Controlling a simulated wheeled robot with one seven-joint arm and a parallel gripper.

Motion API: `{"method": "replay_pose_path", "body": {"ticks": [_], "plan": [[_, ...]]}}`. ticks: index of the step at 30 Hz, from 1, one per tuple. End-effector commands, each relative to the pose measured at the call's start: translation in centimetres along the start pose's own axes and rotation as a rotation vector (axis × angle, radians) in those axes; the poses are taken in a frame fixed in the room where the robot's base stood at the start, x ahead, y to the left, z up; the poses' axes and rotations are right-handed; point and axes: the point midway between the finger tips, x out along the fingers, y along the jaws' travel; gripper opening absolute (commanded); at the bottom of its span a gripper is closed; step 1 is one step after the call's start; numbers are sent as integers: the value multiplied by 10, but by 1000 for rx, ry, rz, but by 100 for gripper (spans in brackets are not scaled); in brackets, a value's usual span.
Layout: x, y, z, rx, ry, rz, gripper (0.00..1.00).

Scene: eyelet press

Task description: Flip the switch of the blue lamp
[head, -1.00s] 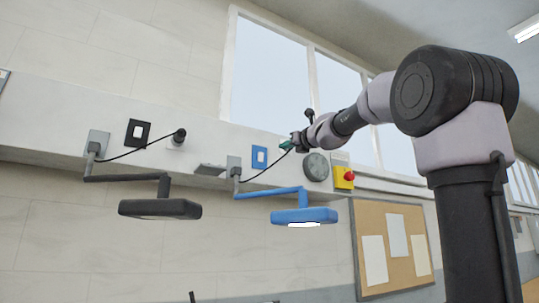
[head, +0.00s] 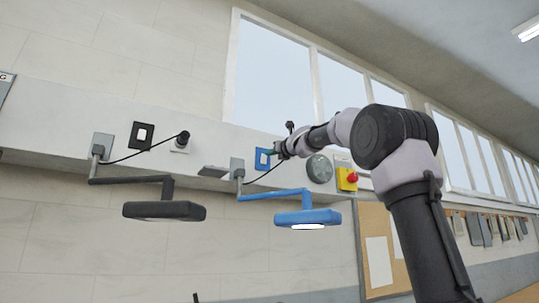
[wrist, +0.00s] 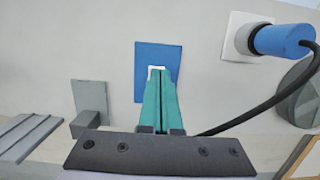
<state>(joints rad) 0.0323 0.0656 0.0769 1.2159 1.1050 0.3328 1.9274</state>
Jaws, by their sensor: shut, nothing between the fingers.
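The blue lamp (head: 307,217) hangs on a blue arm below the wall ledge, and its underside glows white. Its blue switch plate (head: 262,159) is on the wall above it. In the wrist view the blue plate (wrist: 170,62) shows a white rocker (wrist: 157,69), partly hidden behind my fingertips. My gripper (head: 276,152) is shut and empty, with its green fingers (wrist: 157,78) pointing at the rocker. The fingertips overlap the rocker's lower part in the picture; I cannot tell whether they touch it.
A black lamp (head: 164,211) with a black switch plate (head: 141,136) is to the left. A blue plug with a black cable (wrist: 283,40) is right of the blue plate. A round grey disc (head: 319,168) and a red button on a yellow box (head: 347,179) are further right.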

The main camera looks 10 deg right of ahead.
Motion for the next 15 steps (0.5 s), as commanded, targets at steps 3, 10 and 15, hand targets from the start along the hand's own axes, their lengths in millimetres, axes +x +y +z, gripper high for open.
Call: {"method": "replay_pose_path", "body": {"ticks": [3,10,15], "plan": [[10,0,0,-2,0,1,0],[14,0,0,-1,0,0,0],[13,0,0,-1,0,0,0]]}}
